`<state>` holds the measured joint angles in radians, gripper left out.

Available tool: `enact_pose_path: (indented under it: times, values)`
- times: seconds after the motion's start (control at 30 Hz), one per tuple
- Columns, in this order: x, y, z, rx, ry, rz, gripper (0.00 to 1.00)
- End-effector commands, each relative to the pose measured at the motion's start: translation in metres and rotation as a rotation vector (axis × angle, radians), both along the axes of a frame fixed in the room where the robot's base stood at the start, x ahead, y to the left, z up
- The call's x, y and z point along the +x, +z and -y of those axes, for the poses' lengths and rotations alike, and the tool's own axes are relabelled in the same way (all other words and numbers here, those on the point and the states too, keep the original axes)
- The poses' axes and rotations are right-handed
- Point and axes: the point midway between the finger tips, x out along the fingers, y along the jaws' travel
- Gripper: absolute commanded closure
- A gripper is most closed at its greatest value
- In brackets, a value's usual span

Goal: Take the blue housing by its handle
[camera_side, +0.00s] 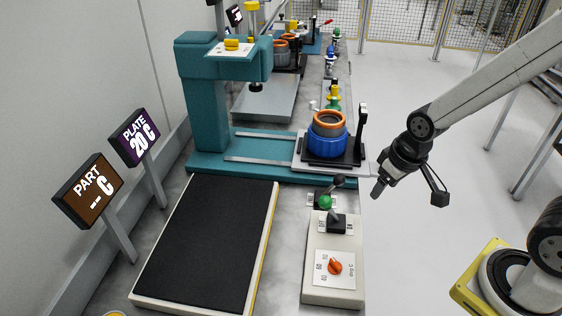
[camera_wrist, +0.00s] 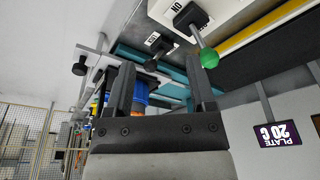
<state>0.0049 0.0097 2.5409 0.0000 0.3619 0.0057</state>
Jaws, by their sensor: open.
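The blue housing (camera_side: 328,143), a ribbed cylinder with an orange-brown ring on top, stands upright on a black base on the press slide. A black upright piece (camera_side: 363,116) stands at its right; I cannot tell whether it is the housing's handle. My gripper (camera_side: 378,190) is open and empty, right of and nearer the camera than the housing, apart from it. In the wrist view the fingers (camera_wrist: 160,75) stand apart, and part of the blue housing (camera_wrist: 140,93) shows beyond them, partly hidden by the left finger.
The teal press (camera_side: 205,100) stands behind left of the housing. A control box (camera_side: 334,258) with a green-knobbed lever (camera_side: 325,201) and orange dial is in front. A black mat (camera_side: 208,240) lies left. Two signs (camera_side: 90,190) (camera_side: 135,137) stand far left. Open floor lies right.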

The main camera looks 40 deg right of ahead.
Motion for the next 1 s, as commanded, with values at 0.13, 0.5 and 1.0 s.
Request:
enact_pose_path:
  times: [0.13,0.5,1.0]
  values:
    - [0.017,0.004,0.006,0.004,-0.035,-0.010,0.29]
    - [0.097,0.025,0.042,0.026,-0.219,-0.062,0.29]
    - [0.190,0.049,0.119,0.059,-0.499,-0.142,0.29]
